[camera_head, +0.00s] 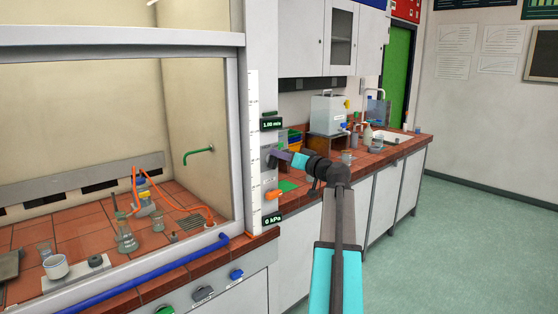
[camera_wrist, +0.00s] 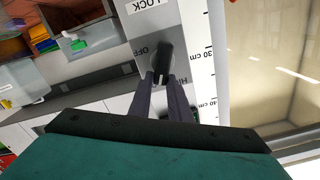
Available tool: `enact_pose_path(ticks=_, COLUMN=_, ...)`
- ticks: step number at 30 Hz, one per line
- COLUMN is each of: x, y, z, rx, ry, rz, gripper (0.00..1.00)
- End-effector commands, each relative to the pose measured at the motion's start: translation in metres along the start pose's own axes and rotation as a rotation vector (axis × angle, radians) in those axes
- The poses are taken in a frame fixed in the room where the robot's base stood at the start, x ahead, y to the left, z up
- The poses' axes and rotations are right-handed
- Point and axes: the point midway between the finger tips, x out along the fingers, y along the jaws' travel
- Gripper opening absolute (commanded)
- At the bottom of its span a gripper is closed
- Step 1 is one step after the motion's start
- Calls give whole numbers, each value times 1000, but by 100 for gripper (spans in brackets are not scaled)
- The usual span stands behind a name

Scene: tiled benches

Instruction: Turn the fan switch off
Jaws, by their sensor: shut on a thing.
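The fan switch (camera_wrist: 165,56) is a black knob on a pale panel in the wrist view. The words OFF, LOCK and part of HI are printed around it, turned in the picture. My gripper (camera_wrist: 163,80) has its two dark fingers closed on the knob's near end. In the head view my gripper (camera_head: 283,156) reaches the panel (camera_head: 265,95) on the post beside the fume hood. There the fingers and wrist hide the knob. Which label the knob points to is not clear.
A display (camera_head: 272,123) above reads 1.00 m/s. Below my gripper are an orange knob (camera_head: 271,194) and a 0 kPa display (camera_head: 272,218). Glassware with orange tubing (camera_head: 136,180) stands inside the hood at left. A tiled bench with vessels extends right; the floor at right is clear.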

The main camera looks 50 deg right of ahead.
Motion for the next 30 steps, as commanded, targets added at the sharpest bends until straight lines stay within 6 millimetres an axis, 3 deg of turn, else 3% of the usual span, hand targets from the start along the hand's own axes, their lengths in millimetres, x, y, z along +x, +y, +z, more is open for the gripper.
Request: enact_pose_path(ticks=30, x=0, y=22, z=10, rx=924, ry=-1, rz=1, gripper=0)
